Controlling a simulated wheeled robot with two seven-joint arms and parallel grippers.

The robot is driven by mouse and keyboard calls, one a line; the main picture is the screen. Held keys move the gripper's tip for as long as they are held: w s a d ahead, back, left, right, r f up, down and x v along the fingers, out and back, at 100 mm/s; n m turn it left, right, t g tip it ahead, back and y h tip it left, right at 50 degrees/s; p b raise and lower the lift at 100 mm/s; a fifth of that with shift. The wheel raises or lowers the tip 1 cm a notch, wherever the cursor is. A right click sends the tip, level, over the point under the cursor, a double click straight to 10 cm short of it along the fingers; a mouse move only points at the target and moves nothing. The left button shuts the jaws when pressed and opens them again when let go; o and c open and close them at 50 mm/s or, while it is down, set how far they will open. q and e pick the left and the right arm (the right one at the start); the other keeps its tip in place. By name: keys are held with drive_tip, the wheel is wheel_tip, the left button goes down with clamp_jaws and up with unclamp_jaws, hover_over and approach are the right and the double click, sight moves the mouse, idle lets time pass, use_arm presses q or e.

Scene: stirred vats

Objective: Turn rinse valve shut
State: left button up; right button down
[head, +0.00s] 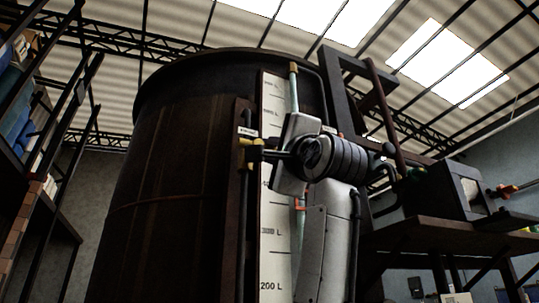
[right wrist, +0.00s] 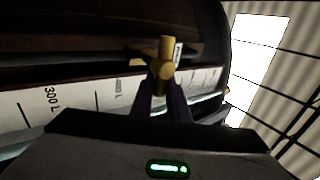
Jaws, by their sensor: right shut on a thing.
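The rinse valve shows as a small yellow handle (head: 247,143) on a dark vertical pipe at the front of the tall vat (head: 165,175). A small white label sits just above it. My right gripper (head: 263,150) comes in from the right with its fingers at the valve. In the right wrist view the yellow valve handle (right wrist: 166,68) stands between the two dark fingertips (right wrist: 163,92), which are shut on it. The fingers and my arm hide part of the pipe and the scale. My left gripper is not in view.
A white level scale (head: 272,245) runs up the vat beside the pipe. At right, a dark platform (head: 440,233) carries machinery and a red-ended handle (head: 507,190). A loaded shelf rack (head: 40,150) stands at left.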

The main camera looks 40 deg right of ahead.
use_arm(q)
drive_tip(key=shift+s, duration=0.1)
use_arm(e)
drive_tip(key=shift+f, duration=0.1)
drive_tip(key=c, duration=1.7)
unclamp_jaws()
